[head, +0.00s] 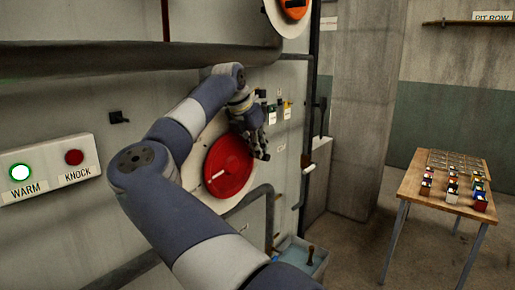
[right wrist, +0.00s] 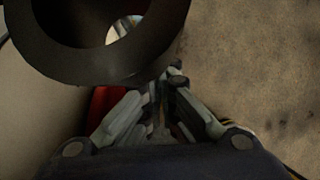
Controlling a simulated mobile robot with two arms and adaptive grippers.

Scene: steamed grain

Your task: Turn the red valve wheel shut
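The red valve wheel (head: 230,166) is a round red disc with a small white mark, set on a pale round plate on the wall. My right gripper (head: 262,151) is at the wheel's upper right edge, with the arm passing in front of the plate; contact cannot be told. In the right wrist view its fingers (right wrist: 166,92) converge and look shut, with nothing clearly held between them; the tips are partly hidden. A red patch of the wheel (right wrist: 104,106) shows just left of the fingers. My left gripper is not in view.
A dark ring (right wrist: 100,38) looms close in the right wrist view. A thick pipe (head: 120,58) runs above my arm. A panel (head: 48,168) has a lit green WARM lamp and a red KNOCK lamp. A table (head: 410,186) with small coloured boxes stands right, with open floor before it.

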